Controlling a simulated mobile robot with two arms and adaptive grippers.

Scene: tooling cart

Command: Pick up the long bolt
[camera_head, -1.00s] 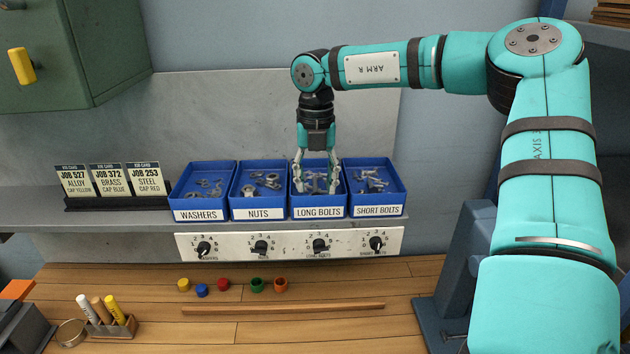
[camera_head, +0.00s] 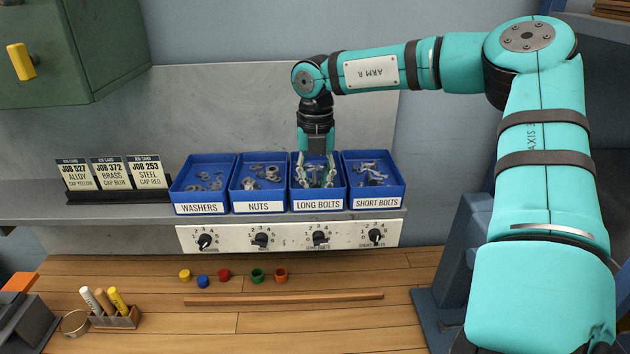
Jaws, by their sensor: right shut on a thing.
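The blue bin labelled LONG BOLTS (camera_head: 317,205) stands on the shelf, third from the left, with grey metal bolts in it. My right gripper (camera_head: 316,180) reaches straight down into this bin, its fingers low among the bolts. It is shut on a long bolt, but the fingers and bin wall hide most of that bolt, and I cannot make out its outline. My left gripper does not show.
Bins of washers (camera_head: 199,209), nuts (camera_head: 258,207) and short bolts (camera_head: 376,204) stand close beside it. Job cards (camera_head: 110,174) stand at left. Below are a dial panel (camera_head: 290,235), several coloured caps (camera_head: 257,275), a wooden strip (camera_head: 285,299) and a marker holder (camera_head: 115,320).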

